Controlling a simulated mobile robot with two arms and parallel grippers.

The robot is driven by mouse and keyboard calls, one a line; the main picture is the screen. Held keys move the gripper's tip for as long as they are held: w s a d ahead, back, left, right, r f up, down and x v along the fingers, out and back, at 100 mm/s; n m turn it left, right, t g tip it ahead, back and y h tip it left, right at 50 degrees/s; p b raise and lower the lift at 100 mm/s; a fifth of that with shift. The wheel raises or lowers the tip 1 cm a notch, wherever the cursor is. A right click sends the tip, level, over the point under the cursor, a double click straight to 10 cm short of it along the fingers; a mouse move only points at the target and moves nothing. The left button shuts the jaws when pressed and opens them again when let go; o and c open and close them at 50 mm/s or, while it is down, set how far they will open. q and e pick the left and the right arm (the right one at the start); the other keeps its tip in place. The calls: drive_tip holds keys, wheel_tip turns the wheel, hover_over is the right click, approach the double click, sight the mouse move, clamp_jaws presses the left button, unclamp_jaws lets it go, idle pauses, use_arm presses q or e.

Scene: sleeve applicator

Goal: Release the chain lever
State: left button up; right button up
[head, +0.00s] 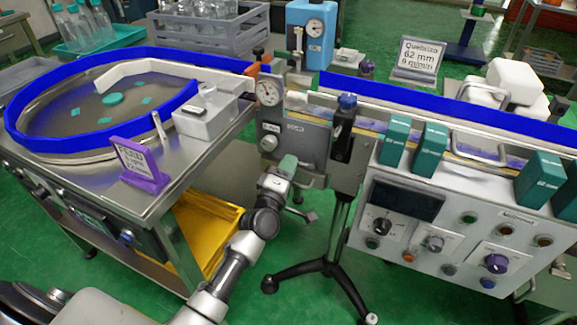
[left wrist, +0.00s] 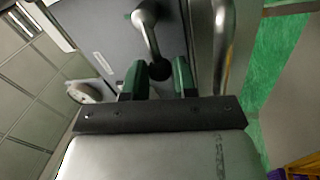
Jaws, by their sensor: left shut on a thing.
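My left gripper (head: 288,165) reaches the front of the grey machine box (head: 305,140) in the middle of the head view. In the left wrist view its two green fingers (left wrist: 159,80) are shut on the dark ball knob of a metal lever (left wrist: 149,32), which I take to be the chain lever. The lever's bent arm runs up from the knob toward the grey housing (left wrist: 105,35). In the head view the gripper hides the knob. My right gripper is in neither view.
A round feed table (head: 100,150) with a blue rim stands at the left, with a purple sign (head: 140,165) at its edge. A control panel (head: 440,240) and green blocks (head: 430,150) are at the right. A black-footed stand (head: 335,250) is below the box.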

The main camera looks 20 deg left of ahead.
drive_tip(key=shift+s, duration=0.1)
use_arm(q)
drive_tip(key=o, duration=0.9)
drive_tip(key=s, duration=0.3)
drive_tip(key=s+f, duration=0.1)
drive_tip(key=s, duration=0.3)
drive_tip(key=s+f, duration=0.1)
drive_tip(key=s, duration=0.2)
drive_tip(key=shift+s+a+f, duration=0.1)
drive_tip(key=shift+s+a, duration=0.05)
drive_tip(key=shift+s, duration=0.15)
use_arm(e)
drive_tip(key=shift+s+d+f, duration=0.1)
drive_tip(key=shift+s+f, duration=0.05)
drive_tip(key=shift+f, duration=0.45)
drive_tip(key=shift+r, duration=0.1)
